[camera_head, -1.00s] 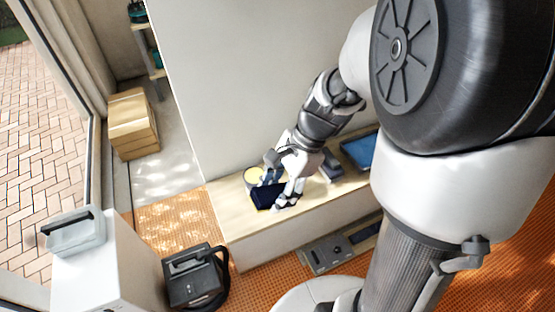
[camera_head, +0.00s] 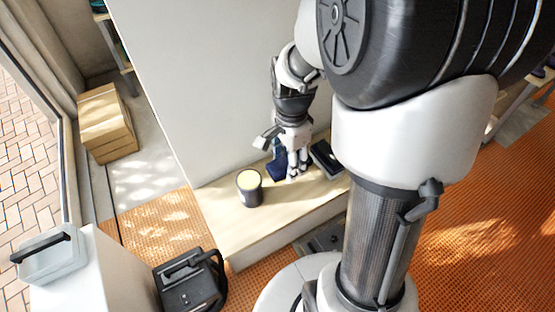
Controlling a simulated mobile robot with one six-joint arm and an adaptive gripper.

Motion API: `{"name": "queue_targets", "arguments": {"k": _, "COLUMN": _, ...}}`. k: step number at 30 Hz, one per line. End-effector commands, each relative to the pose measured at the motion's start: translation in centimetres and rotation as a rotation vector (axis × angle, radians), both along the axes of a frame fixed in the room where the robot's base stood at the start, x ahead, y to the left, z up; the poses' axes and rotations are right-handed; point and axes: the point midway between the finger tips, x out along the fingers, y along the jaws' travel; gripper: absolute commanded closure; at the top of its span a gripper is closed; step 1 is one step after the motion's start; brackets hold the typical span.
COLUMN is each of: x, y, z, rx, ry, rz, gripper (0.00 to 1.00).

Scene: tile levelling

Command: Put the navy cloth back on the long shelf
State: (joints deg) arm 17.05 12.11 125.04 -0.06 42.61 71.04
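The navy cloth (camera_head: 277,168) is a dark blue, bunched shape at my gripper (camera_head: 292,172), above the pale wood top of the long low shelf (camera_head: 227,222) along the wall. My gripper points down and appears shut on the cloth, which sticks out on its left side. The fingertips are small here and partly hidden by the cloth. I cannot tell whether the cloth's lower edge touches the wood.
A dark can with a yellow top (camera_head: 249,188) stands on the shelf, left of the cloth. A dark tray-like item (camera_head: 325,157) lies to the right. A black case (camera_head: 190,282), a white cabinet (camera_head: 95,275) and cardboard boxes (camera_head: 107,122) stand left. The shelf's front left is clear.

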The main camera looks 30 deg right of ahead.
Motion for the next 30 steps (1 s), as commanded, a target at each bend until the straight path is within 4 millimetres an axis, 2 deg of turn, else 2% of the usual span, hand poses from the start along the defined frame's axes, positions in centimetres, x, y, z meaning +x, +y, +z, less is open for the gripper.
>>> {"name": "queue_targets", "arguments": {"k": 1, "x": -0.1, "y": 0.0, "z": -1.3, "rx": 0.002, "ry": 0.004, "rz": 0.000, "gripper": 0.74}}
{"name": "queue_targets", "arguments": {"k": 10, "x": 0.0, "y": 0.0, "z": -3.6, "rx": 0.001, "ry": 0.001, "rz": 0.000, "gripper": 0.74}}
{"name": "queue_targets", "arguments": {"k": 16, "x": -0.1, "y": 0.0, "z": -6.7, "rx": 0.001, "ry": 0.002, "rz": 0.000, "gripper": 0.74}}
{"name": "queue_targets", "arguments": {"k": 27, "x": 0.0, "y": 0.0, "z": -7.2, "rx": 0.001, "ry": 0.000, "rz": 0.000, "gripper": 0.77}}
{"name": "queue_targets", "arguments": {"k": 28, "x": 0.0, "y": 0.0, "z": -7.1, "rx": 0.001, "ry": 0.000, "rz": 0.000, "gripper": 0.53}}
{"name": "queue_targets", "arguments": {"k": 30, "x": 0.0, "y": 0.0, "z": -7.1, "rx": 0.000, "ry": 0.000, "rz": 0.000, "gripper": 0.48}}
